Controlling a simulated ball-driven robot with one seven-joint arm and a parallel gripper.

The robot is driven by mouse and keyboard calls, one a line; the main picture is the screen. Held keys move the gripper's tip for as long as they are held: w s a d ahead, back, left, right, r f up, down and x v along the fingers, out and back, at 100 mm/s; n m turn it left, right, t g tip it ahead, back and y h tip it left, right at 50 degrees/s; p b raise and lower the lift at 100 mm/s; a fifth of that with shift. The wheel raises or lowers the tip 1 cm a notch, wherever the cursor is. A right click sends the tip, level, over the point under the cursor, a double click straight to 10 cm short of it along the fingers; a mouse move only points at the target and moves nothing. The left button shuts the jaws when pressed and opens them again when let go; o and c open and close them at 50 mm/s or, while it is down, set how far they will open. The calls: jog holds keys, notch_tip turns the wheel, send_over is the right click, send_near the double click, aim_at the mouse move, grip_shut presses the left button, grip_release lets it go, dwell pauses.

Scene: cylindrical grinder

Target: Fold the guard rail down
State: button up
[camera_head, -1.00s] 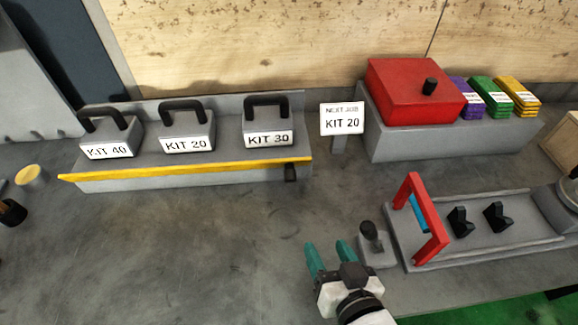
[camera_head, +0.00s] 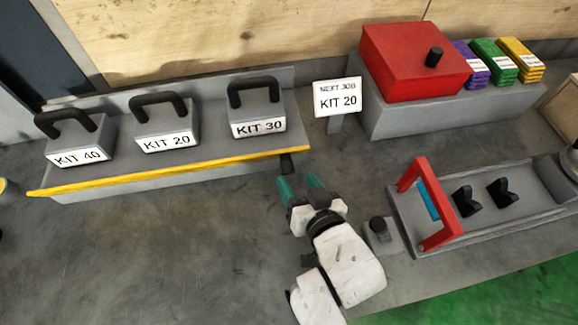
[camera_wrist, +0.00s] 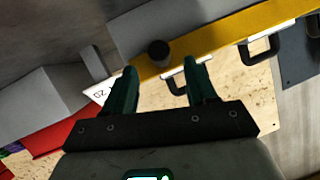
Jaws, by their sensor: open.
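The guard rail (camera_head: 190,165) is a long yellow bar along the front edge of the grey shelf holding the kits. A dark handle (camera_head: 287,163) sticks out near its right end. My gripper (camera_head: 300,183) is open and empty, its teal fingers just in front of the handle. In the wrist view, the yellow rail (camera_wrist: 222,38) crosses the top, and the round handle end (camera_wrist: 158,52) shows just beyond the fingertips (camera_wrist: 160,68), in line with the gap between them. I cannot tell whether the fingers touch it.
KIT 40 (camera_head: 77,157), KIT 20 (camera_head: 166,140) and KIT 30 (camera_head: 258,127) boxes stand on the shelf (camera_head: 110,188) behind the rail. A KIT 20 sign (camera_head: 337,98) and a red box (camera_head: 405,65) stand to the right. A red-framed fixture (camera_head: 440,240) is at right.

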aim_at(290, 174)
jog(key=shift+x, duration=2.65)
jog(key=shift+c, duration=0.2)
grip_shut()
jog(key=shift+f+b, duration=0.45)
jog(key=shift+b, duration=0.55)
jog(key=shift+s+t+y+b, duration=0.1)
jog(key=shift+t+y+b, duration=0.3)
jog(key=shift+b, duration=0.45)
jog(key=shift+r+t, duration=0.15)
jog(key=shift+t, duration=0.15)
jog(key=shift+o, duration=0.2)
grip_release()
jog(key=shift+s, duration=0.1)
